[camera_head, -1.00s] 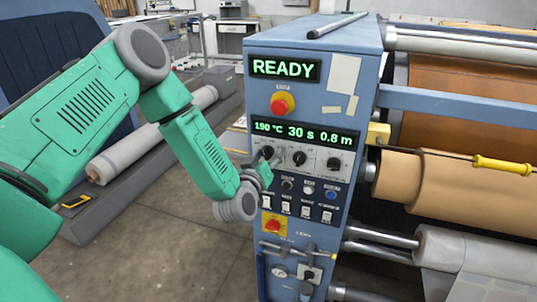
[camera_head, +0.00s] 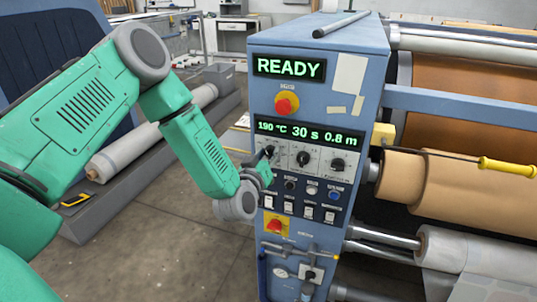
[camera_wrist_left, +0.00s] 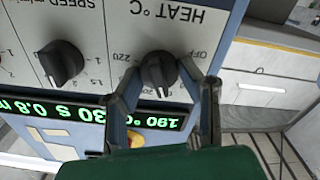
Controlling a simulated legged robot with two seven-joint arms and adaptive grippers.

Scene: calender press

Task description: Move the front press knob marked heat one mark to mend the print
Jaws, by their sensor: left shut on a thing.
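The heat knob (camera_wrist_left: 159,72) is a black dial under the label HEAT °C in the left wrist view, which shows the panel upside down. In the head view it is the leftmost of three dials (camera_head: 268,152), partly hidden by my gripper. My left gripper (camera_wrist_left: 165,82) is shut on the heat knob, one finger on each side. It also shows in the head view (camera_head: 266,165), against the panel's left edge. The display (camera_head: 309,134) reads 190 °C, 30 s and 0.8 m. A screen above (camera_head: 289,67) reads READY. My right gripper is not in view.
The speed knob (camera_wrist_left: 62,64) sits beside the heat knob. A red emergency button (camera_head: 287,103) is above the display and another red knob (camera_head: 277,226) below. Several switches (camera_head: 308,212) lie under the dials. A yellow-handled tool (camera_head: 506,166) is at the right.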

